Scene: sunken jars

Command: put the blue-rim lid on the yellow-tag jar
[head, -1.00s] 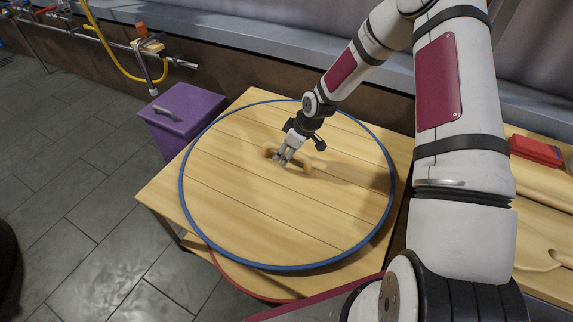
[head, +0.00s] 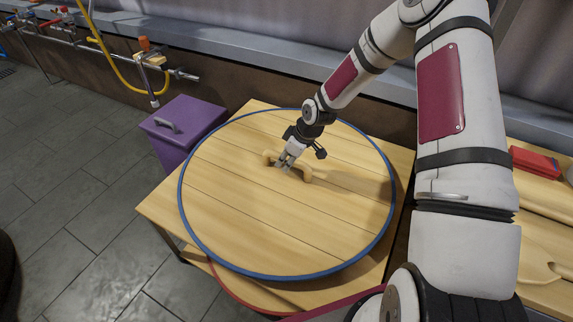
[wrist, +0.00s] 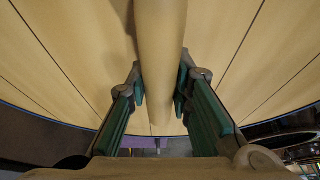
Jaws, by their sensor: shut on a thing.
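The blue-rim lid (head: 240,225) is a large round disc of pale wooden planks with a blue edge. It lies level over a wooden stand (head: 160,205); I cannot tell whether it touches the stand or hangs just above it. My gripper (head: 286,165) is shut on the lid's wooden bar handle (head: 304,175). In the wrist view the green-padded fingers of my gripper (wrist: 159,88) sit on both sides of the handle (wrist: 160,45). No jar and no yellow tag shows in these views.
A purple lidded box (head: 185,125) stands behind the stand at the left. Below the lid, a red-edged board (head: 228,290) sits lower down. A red object (head: 535,163) lies on a wooden surface at the right. Tiled floor (head: 75,190) is open at the left.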

